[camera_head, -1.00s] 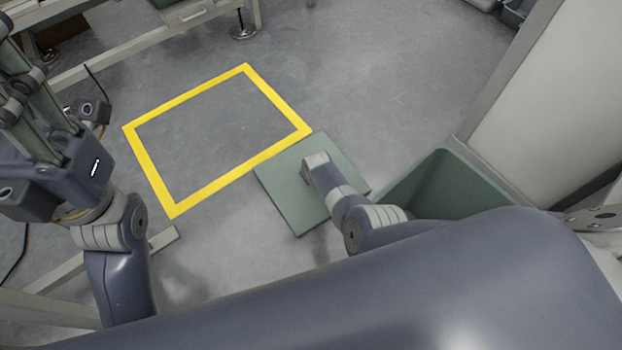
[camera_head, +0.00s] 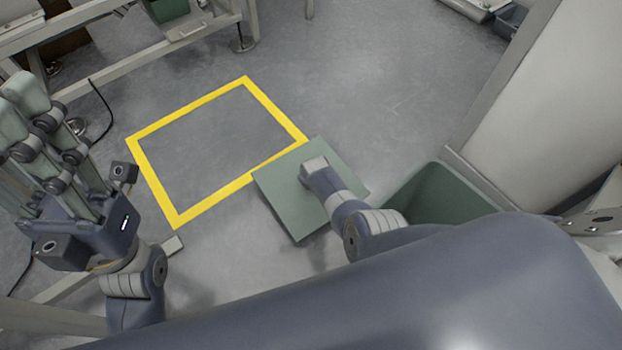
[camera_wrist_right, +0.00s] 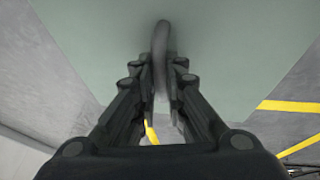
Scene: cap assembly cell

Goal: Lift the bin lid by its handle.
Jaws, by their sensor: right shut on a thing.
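The bin lid (camera_head: 285,200) is a flat green square plate in the head view. It is off the bin, between the bin and the yellow floor frame, and covers one corner of that frame. In the right wrist view the lid (camera_wrist_right: 230,50) fills the upper part, with its curved grey handle (camera_wrist_right: 161,45) between the fingers. My right gripper (camera_wrist_right: 163,100) is shut on the handle; in the head view my right arm hides it. The green bin (camera_head: 440,195) stands uncovered, partly hidden by my arm. My left gripper (camera_head: 35,120) is raised at the left, its fingers apart, holding nothing visible.
A yellow rectangle (camera_head: 187,108) is marked on the grey floor, its inside clear. A workbench (camera_head: 95,67) stands at the upper left with a green container (camera_head: 166,9). A pale cabinet or wall (camera_head: 545,100) rises right of the bin.

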